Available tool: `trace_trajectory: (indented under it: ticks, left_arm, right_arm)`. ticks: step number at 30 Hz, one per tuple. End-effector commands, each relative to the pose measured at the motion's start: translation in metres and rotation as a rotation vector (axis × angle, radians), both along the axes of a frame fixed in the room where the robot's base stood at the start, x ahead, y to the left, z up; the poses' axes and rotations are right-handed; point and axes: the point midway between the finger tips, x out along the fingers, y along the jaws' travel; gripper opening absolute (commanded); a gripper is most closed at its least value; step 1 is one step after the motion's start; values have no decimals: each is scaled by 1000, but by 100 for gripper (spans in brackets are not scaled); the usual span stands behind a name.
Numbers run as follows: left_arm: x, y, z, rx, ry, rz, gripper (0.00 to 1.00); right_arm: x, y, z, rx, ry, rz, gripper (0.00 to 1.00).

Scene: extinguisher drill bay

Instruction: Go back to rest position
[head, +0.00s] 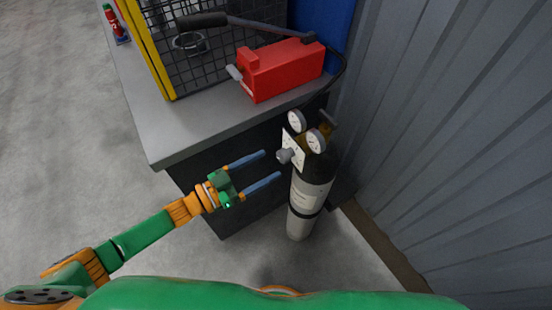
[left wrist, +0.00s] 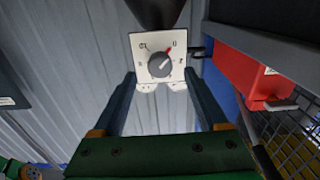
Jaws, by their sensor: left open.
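My left gripper (head: 265,168) reaches in from the left in the head view, in front of the counter. Its two blue fingers are open with nothing between them. They point toward a gas cylinder (head: 311,190) with two gauges (head: 297,121) and a white dial plate with a grey knob (head: 286,156). In the left wrist view the dial plate (left wrist: 143,48) and its knob (left wrist: 160,65) show beyond the open fingertips, and they look apart from the fingers. My right gripper is in neither view.
A grey counter (head: 170,140) carries a red box-shaped device (head: 280,70) with a hose, and a wire mesh cage with a yellow frame (head: 150,50). A small red and green object (head: 115,25) stands at the far left. A corrugated wall (head: 450,120) closes the right side. Floor (head: 50,130) at left is clear.

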Motion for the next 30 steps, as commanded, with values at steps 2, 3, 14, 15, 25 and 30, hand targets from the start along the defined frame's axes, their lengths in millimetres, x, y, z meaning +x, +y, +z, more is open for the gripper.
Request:
trace_trajectory:
  ticks: [2,3,14,15,25,30]
  left_arm:
    - [-8,11,-2,2,1,0,76]
    - [-11,15,-2,2,1,0,76]
    - [-15,20,0,-1,-1,-1,76]
    - [-15,20,0,-1,-1,-1,76]
    - [-6,91,-144,301,272,434,76]
    - [-120,141,-276,603,712,633,76]
  right_arm:
    - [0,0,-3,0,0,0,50]
    - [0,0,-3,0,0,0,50]
    - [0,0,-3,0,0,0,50]
    - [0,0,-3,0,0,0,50]
    - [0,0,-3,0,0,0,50]
    - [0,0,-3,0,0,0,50]
